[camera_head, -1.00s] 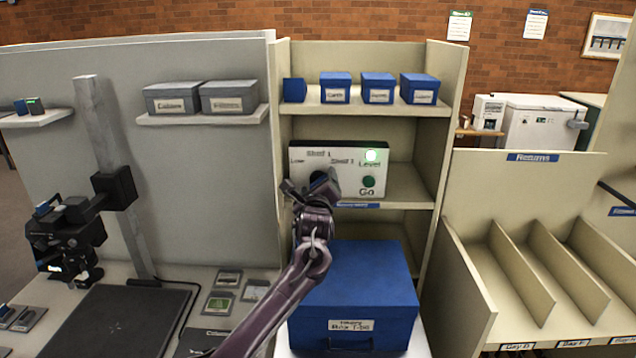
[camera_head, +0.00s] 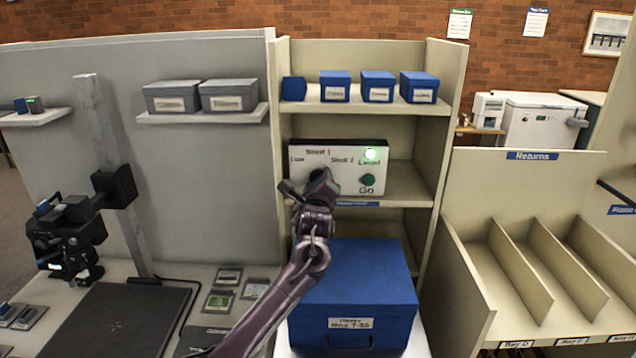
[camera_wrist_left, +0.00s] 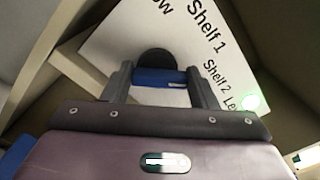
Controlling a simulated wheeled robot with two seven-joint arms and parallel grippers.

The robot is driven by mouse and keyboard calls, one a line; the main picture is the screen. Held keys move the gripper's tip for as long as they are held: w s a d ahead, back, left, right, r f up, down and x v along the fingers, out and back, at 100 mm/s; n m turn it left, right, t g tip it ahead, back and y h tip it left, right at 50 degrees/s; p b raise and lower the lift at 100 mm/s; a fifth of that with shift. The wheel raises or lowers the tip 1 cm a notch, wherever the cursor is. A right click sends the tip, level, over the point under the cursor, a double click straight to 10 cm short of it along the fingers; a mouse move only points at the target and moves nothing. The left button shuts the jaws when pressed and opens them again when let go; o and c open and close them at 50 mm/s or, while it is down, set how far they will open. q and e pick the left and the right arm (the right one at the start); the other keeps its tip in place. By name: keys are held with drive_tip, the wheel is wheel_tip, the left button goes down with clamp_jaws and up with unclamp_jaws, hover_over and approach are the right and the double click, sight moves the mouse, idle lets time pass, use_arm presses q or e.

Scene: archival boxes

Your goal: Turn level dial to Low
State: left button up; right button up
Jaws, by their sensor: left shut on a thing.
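The white control panel (camera_head: 345,157) stands on the middle shelf, with labels Low, Shelf 1, Shelf 2 and Level. A green light (camera_head: 370,154) is lit by Level, and a green Go button (camera_head: 367,179) sits below it. My left gripper (camera_head: 318,182) is at the panel's lower left and hides the dial in the head view. In the left wrist view, the dial shows as a dark round base (camera_wrist_left: 155,61) with a blue grip bar (camera_wrist_left: 160,77). My left gripper's fingers (camera_wrist_left: 162,85) are shut on this bar. My right gripper is not in view.
A large blue box (camera_head: 365,285) stands below the panel, close to my left arm. Small blue boxes (camera_head: 378,88) sit on the upper shelf. A grey partition (camera_head: 210,200) is at left, and an empty divided returns rack (camera_head: 530,215) is at right.

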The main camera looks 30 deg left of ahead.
use_arm(q)
drive_tip(key=n, duration=1.2)
drive_tip(key=f+n, duration=0.1)
drive_tip(key=n, duration=0.5)
drive_tip(key=shift+s+a+n, duration=0.1)
drive_tip(key=shift+a+n, duration=0.05)
drive_tip(key=shift+n, duration=0.25)
idle(0.4)
drive_tip(key=o, duration=1)
drive_tip(key=shift+r, duration=0.1)
